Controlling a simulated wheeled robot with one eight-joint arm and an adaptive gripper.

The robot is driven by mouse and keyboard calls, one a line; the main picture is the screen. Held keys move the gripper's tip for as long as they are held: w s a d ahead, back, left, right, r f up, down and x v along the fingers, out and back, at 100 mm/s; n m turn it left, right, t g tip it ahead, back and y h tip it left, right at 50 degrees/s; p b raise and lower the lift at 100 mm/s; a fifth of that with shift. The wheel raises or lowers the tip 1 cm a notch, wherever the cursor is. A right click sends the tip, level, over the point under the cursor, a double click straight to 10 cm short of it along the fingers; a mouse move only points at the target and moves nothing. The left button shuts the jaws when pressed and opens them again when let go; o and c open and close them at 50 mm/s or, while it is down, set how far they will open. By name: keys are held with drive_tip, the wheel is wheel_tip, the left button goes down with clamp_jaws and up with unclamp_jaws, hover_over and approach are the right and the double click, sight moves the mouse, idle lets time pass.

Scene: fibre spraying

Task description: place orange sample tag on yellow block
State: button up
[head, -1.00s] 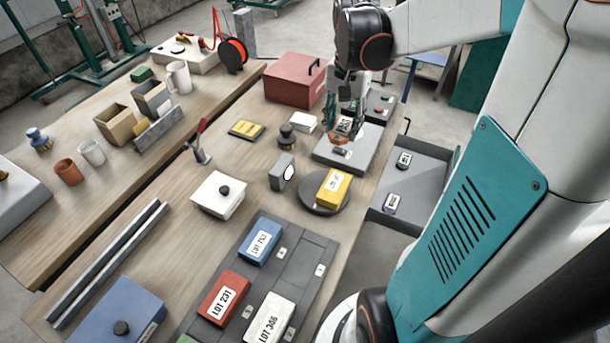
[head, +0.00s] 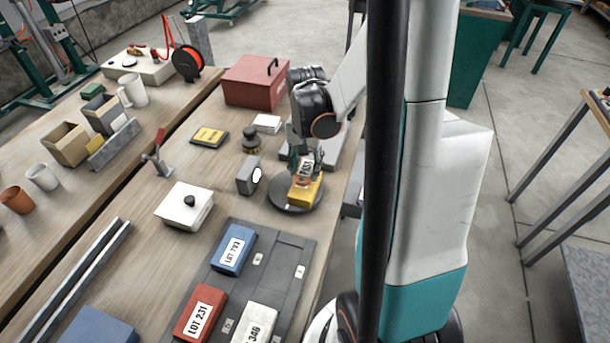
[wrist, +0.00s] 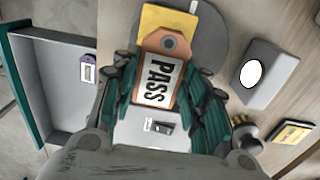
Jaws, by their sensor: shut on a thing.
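My gripper (head: 303,172) is shut on the orange sample tag (wrist: 172,42), which bears a white PASS label. In the wrist view the tag stands out between the fingers (wrist: 165,95), its holed end overlapping the yellow block (wrist: 158,21). In the head view the yellow block (head: 307,194) lies on a round dark plate (head: 287,203), with my gripper just above it. The gripper partly hides the block and the tag. I cannot tell whether the tag touches the block.
A grey box with a white oval (head: 249,178) stands left of the plate. A dark round-knobbed object (head: 251,140) and a red case (head: 255,82) are behind. A tray with lot blocks (head: 277,268) is in front. An open drawer (wrist: 45,85) shows in the wrist view.

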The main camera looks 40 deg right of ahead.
sight(305, 170)
drive_tip(key=shift+f+b, duration=0.45)
drive_tip(key=shift+f, duration=1.25)
drive_tip(key=shift+f, duration=0.1)
drive_tip(key=o, duration=0.9)
drive_tip(key=shift+c, duration=0.2)
wheel_tip(305, 170, up, 12)
drive_tip(key=p, duration=0.3)
